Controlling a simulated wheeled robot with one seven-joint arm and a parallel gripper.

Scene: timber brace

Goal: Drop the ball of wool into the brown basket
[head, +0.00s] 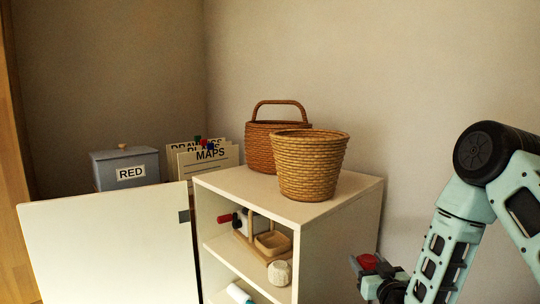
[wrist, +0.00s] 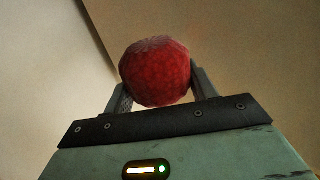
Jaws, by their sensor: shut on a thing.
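My gripper (head: 370,277) is at the lower right of the head view, in front of and to the right of the cabinet, below its top. It is shut on a red ball of wool (wrist: 155,72), which sits between the two fingers in the wrist view. The ball also shows as a small red patch in the head view (head: 368,262). A reddish-brown basket (head: 262,135) with an arched handle stands at the back of the cabinet top. A lighter tan basket (head: 310,168) without a handle stands in front of it and hides part of it.
The white cabinet (head: 235,182) has open shelves holding a wooden tray (head: 272,243), a pale round object (head: 279,273) and other small items. Its door (head: 110,245) stands open to the left. A grey box labelled RED (head: 125,168) and MAPS folders (head: 207,163) are behind the door.

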